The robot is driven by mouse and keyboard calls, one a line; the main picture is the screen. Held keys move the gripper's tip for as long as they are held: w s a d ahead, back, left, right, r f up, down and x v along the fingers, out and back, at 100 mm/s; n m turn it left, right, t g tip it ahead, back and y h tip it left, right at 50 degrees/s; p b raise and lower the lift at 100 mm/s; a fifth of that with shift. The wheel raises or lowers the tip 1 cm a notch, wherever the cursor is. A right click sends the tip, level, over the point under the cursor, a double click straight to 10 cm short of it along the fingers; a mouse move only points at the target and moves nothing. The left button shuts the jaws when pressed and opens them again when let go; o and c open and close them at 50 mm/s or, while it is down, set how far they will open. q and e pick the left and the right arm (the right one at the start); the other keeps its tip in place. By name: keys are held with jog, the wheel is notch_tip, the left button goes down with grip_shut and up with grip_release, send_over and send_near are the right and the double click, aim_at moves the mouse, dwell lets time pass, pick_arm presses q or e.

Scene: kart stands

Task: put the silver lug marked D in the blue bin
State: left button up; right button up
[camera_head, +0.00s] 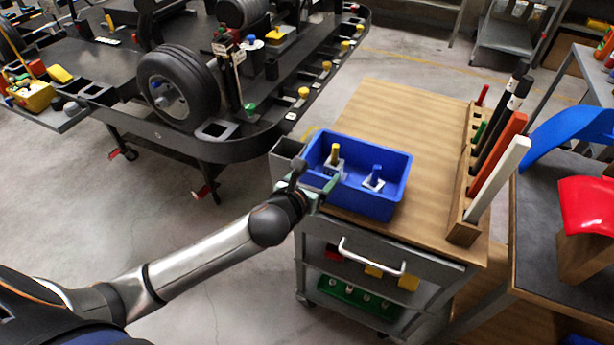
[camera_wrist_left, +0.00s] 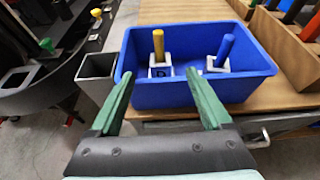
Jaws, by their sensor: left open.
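The blue bin (camera_head: 376,203) stands on the wooden cart top and also shows in the wrist view (camera_wrist_left: 200,92). Inside it, at the left, is a silver lug (camera_wrist_left: 160,72) with a dark D on its face and a yellow post; it also shows in the head view (camera_head: 333,166). A second silver lug with a blue post (camera_wrist_left: 226,52) sits in the bin to its right, apart from it; its mark is not readable. My left gripper (camera_head: 318,182) is open and empty at the bin's near left side, its green fingers (camera_wrist_left: 160,80) spread. My right gripper is out of view.
A grey open box (camera_head: 285,158) adjoins the bin's left side. A wooden rack (camera_head: 466,205) with coloured upright bars stands at the cart's right. The wooden top (camera_head: 390,112) behind the bin is clear. A kart stand with a wheel (camera_head: 178,85) is at the left.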

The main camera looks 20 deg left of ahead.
pick_arm(q)
jog(key=s+f+n+g+h, duration=0.1)
jog(key=s+f+n+g, duration=0.1)
jog(key=s+f+n, duration=0.8)
jog(key=s+d+f+n+g+h, duration=0.1)
jog(key=s+f+n, duration=0.9)
jog(key=n, duration=1.4)
jog(key=s+g, duration=0.1)
jog(key=s, duration=0.2)
jog(key=shift+s, duration=0.15)
jog(key=shift+d, duration=0.15)
dwell(0.6)
